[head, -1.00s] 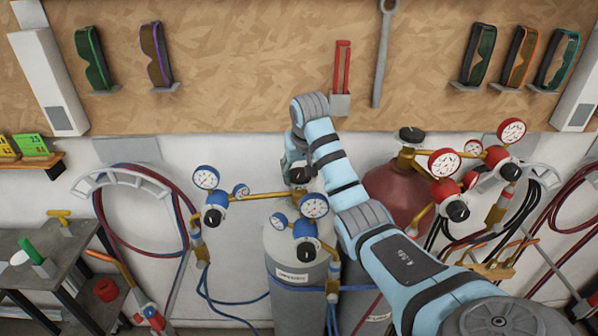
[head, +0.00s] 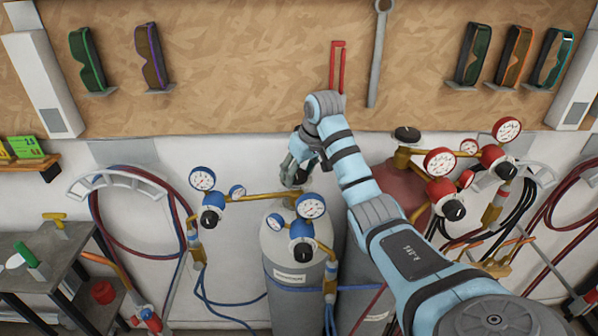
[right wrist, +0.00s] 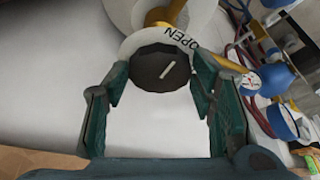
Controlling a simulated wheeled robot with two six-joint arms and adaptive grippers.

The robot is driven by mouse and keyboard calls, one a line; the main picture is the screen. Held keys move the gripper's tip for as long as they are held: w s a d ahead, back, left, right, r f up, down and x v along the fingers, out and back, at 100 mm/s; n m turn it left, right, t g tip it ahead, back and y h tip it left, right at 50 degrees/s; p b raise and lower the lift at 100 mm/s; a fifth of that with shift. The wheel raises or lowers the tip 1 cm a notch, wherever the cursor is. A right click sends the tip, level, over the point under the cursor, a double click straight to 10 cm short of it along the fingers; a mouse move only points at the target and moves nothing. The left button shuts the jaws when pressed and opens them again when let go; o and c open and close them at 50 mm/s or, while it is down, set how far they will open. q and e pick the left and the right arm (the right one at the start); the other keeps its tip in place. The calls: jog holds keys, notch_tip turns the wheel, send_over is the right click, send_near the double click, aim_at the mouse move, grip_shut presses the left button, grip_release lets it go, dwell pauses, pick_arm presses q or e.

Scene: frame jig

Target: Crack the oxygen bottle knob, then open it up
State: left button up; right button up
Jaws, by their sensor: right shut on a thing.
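The grey oxygen bottle (head: 292,262) stands upright at the lower middle of the head view, with blue-capped gauges and a brass fitting at its top. Its dark round knob (right wrist: 155,76) shows in the right wrist view, with a white line on its face. A white ring (right wrist: 130,45) marked OPEN lies behind the knob. My right gripper (head: 296,172) reaches down to the bottle's top from the right. Its two fingers are shut on opposite sides of the knob. In the head view the gripper hides most of the knob. My left gripper is out of view.
A red-brown bottle (head: 405,183) with red gauges (head: 440,162) stands just right of my right arm. Blue gauges (head: 311,206) and a brass pipe (head: 250,197) crowd the grey bottle's top. A grey bench (head: 50,250) is at the left, and hoses hang on both sides.

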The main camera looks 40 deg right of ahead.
jog(key=o, duration=1)
jog(key=shift+w, duration=0.1)
jog(key=shift+o, duration=0.7)
jog(key=shift+w+f, duration=0.1)
jog(key=shift+w, duration=0.05)
